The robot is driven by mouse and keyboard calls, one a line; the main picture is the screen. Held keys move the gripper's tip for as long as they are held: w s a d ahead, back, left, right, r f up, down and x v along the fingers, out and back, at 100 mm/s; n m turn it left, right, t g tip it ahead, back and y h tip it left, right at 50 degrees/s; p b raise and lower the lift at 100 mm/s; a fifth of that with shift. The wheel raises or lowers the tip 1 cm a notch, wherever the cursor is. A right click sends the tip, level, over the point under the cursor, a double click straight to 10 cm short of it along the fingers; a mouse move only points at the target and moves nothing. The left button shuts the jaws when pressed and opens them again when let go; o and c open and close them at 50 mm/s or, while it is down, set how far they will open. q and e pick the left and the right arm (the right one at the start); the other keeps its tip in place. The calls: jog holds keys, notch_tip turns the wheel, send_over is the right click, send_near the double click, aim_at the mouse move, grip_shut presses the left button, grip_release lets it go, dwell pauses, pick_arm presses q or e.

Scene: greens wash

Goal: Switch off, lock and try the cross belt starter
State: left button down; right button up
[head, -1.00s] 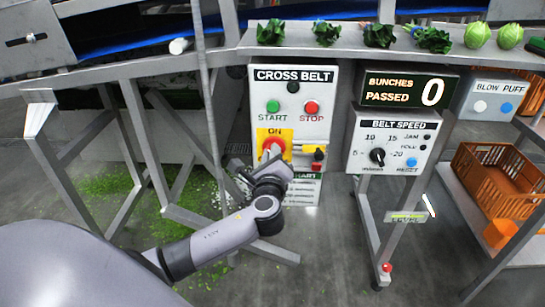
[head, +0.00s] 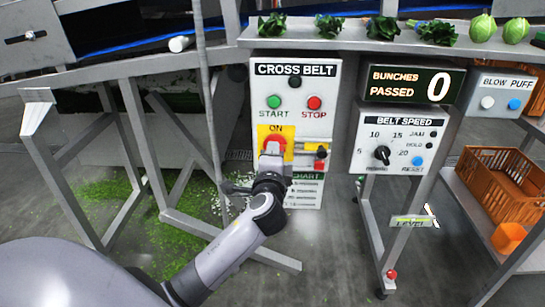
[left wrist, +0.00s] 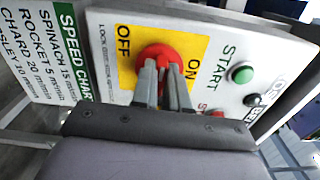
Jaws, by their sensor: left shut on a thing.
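The cross belt starter (head: 327,95) is a white panel with a green START button (head: 274,102) and a red STOP button (head: 314,102). Below them a red rotary switch (head: 275,141) sits on a yellow plate marked ON; it also shows in the left wrist view (left wrist: 160,54), where OFF is readable too. My left gripper (head: 272,158) is at the switch, its fingers (left wrist: 164,82) shut on the red handle and hiding part of it. I cannot tell the handle's exact angle. A red and black item (head: 320,158) hangs at a yellow holder beside the switch.
A belt speed box (head: 398,145) on a stand is right of the starter, under the bunches display (head: 411,86). A steel ledge (head: 365,45) with greens runs above. Metal frame legs stand left. An orange crate (head: 490,185) is far right.

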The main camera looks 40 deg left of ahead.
pick_arm(q)
jog(key=shift+d+f+n, duration=0.1)
jog(key=shift+n, duration=0.4)
jog(key=c, duration=1.1)
grip_release()
jog(key=shift+c, duration=0.2)
jog(key=v, duration=0.7)
jog(key=shift+s, duration=0.1)
